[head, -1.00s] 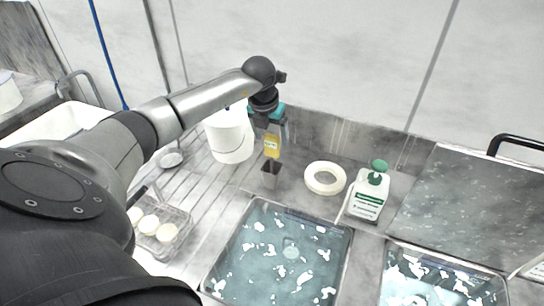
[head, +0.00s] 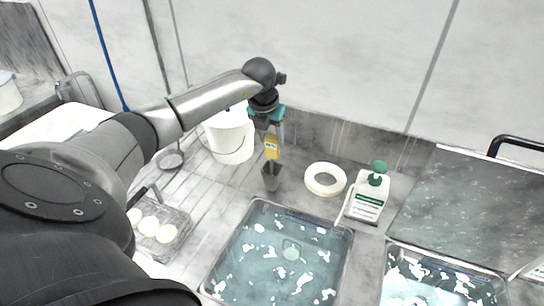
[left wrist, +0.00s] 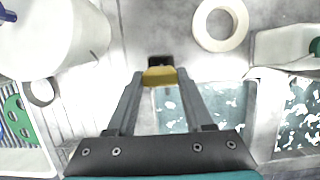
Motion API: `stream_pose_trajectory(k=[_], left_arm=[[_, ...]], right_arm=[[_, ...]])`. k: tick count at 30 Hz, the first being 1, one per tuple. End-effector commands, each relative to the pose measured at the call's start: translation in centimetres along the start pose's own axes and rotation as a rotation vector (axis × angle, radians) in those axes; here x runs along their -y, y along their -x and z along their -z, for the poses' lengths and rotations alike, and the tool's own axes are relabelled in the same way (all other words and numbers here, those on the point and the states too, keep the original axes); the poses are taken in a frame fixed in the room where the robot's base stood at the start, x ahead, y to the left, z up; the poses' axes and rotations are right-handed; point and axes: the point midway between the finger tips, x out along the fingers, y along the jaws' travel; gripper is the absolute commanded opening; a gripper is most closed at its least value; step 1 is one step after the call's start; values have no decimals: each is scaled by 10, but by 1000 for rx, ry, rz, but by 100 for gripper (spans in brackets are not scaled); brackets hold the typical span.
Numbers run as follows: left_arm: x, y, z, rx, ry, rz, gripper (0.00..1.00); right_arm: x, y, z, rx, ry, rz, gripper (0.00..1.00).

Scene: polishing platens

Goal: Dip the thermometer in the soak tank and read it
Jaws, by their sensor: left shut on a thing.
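My left gripper (head: 271,138) is shut on the yellow thermometer (head: 271,149), which hangs upright below it. In the left wrist view the yellow thermometer (left wrist: 160,76) sits between the two fingertips (left wrist: 158,80). A small dark grey holder (head: 271,179) stands directly under it on the steel deck, and its dark opening also shows in the left wrist view (left wrist: 160,61). The probe is hidden; I cannot tell whether it is inside the holder. A water-filled tank (head: 238,228) lies in front of the holder, and a second tank (head: 388,270) is to the right; no soak label is readable.
A white bucket (head: 229,140) stands left of the gripper. A white ring (head: 308,182) and a white bottle with a green cap (head: 367,203) stand to the right. A tray with round white pieces (head: 180,222) is at left. A raised lid (head: 450,200) stands behind the right tank.

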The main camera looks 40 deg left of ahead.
Motion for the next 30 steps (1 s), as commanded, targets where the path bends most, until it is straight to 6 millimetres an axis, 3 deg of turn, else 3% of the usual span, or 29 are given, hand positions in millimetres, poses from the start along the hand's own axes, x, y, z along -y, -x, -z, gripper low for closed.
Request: stream_pose_trajectory(k=[30], left_arm=[[0,54,-17,0,0,0,12]], right_arm=[[0,42,3,1,-2,1,50]])
